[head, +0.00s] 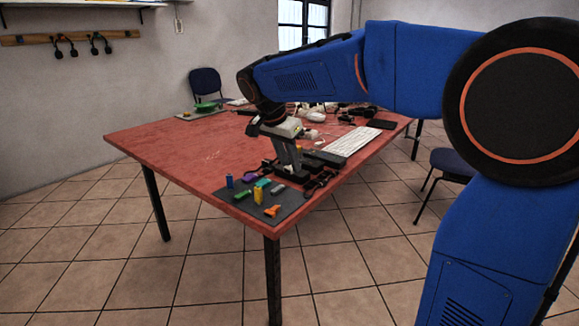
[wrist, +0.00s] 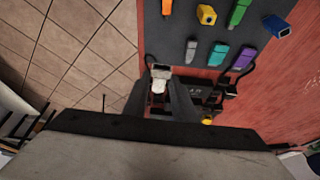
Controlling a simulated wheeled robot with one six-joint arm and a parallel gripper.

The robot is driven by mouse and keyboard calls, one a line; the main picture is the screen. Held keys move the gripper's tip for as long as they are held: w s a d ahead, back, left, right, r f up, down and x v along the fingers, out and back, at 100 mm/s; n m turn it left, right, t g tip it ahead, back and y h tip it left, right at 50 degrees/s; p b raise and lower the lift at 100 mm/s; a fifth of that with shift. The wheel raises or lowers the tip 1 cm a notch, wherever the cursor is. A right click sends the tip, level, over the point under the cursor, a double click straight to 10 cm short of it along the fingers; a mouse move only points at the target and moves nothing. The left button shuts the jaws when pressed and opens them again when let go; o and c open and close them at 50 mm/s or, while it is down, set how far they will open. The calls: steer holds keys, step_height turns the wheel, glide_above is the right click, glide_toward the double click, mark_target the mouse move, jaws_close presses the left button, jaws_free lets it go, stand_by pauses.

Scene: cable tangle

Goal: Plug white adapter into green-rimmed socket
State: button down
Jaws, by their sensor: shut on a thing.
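My gripper (head: 290,164) points down over the near right part of the red table, beside dark blocks and cables. In the wrist view my gripper (wrist: 160,97) has its two fingers on either side of a small white piece, the white adapter (wrist: 160,73), and is shut on it. The adapter shows at the edge of the grey mat, near a black cable. Dark strip-like parts (wrist: 197,88) lie right of the fingers in the wrist view. I cannot make out a green rim on any socket.
The grey mat (head: 293,208) carries several small coloured pieces, including a yellow block (head: 258,194) and an orange piece (head: 272,210). A white keyboard (head: 350,141) lies to the right. Cables and other items crowd the far table. The left part of the red table (head: 165,140) is clear.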

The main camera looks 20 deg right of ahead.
steer(key=c, duration=2.2)
jaws_free()
jaws_close()
steer(key=shift+w+d+f+n+y, duration=0.1)
steer(key=shift+w+d+n+y, duration=0.2)
steer(key=shift+w+d+n, duration=0.25)
steer(key=w+d+n+t+h, duration=0.35)
steer(key=w+d+n, duration=0.55)
steer(key=n, duration=0.9)
steer(key=w+d+n+t+h, duration=0.2)
steer(key=w+d+n+h, duration=0.2)
steer(key=w+d+n, duration=1)
steer(key=shift+s+a+f+n, duration=0.35)
steer(key=shift+s+f+n, duration=0.25)
steer(key=shift+s+f, duration=0.35)
steer(key=shift+s+a+f+n, duration=0.3)
steer(key=shift+s+f+n, duration=0.3)
steer(key=shift+s, duration=0.6)
steer(key=shift+s+a+f+n, duration=0.35)
steer(key=shift+s+f+n, duration=0.2)
steer(key=shift+s+f, duration=0.4)
